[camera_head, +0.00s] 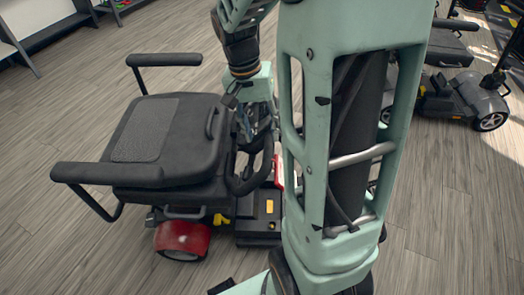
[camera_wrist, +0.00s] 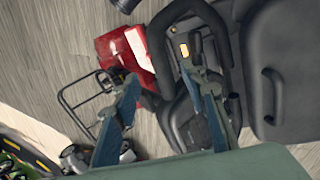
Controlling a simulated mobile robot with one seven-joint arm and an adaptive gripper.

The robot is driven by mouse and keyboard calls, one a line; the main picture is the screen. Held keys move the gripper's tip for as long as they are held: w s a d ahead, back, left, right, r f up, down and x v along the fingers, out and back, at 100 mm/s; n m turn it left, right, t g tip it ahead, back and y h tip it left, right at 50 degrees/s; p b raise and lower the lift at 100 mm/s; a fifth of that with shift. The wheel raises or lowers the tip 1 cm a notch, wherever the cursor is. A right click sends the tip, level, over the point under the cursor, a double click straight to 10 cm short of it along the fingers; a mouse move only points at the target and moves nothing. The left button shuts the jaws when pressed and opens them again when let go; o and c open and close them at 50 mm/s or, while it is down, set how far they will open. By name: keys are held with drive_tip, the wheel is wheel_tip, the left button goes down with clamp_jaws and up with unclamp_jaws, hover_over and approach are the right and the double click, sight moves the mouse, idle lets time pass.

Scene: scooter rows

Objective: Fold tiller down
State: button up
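The mobility scooter has a black padded seat (camera_head: 165,130) and a red rear wheel cover (camera_head: 181,238). Its black tiller, with a loop handle (camera_head: 262,170), leans close to the seat's front edge, partly hidden behind my arm. In the wrist view the tiller's loop handle (camera_wrist: 160,42) lies beside the seat (camera_wrist: 285,75). My gripper (camera_wrist: 160,84) is open, its two fingers apart and pointing down at the tiller. The right finger overlaps the tiller's head in the picture; I cannot tell whether it touches. In the head view my gripper (camera_head: 245,125) is above the tiller, beside the seat.
The scooter's red front cover (camera_wrist: 125,55) shows in the wrist view. Another scooter (camera_head: 455,95) stands at the right. Shelving (camera_head: 50,35) lines the back left. Wood-look floor (camera_head: 450,215) is clear at the front right and left.

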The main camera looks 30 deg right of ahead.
sight(267, 154)
drive_tip(key=f, duration=0.3)
drive_tip(key=d+f+b, duration=0.1)
drive_tip(key=f, duration=0.2)
drive_tip(key=s+f+b, duration=0.1)
drive_tip(key=f, duration=0.2)
drive_tip(key=shift+d, duration=0.2)
drive_tip(key=shift+c, duration=0.3)
drive_tip(key=shift+w, duration=0.1)
clamp_jaws()
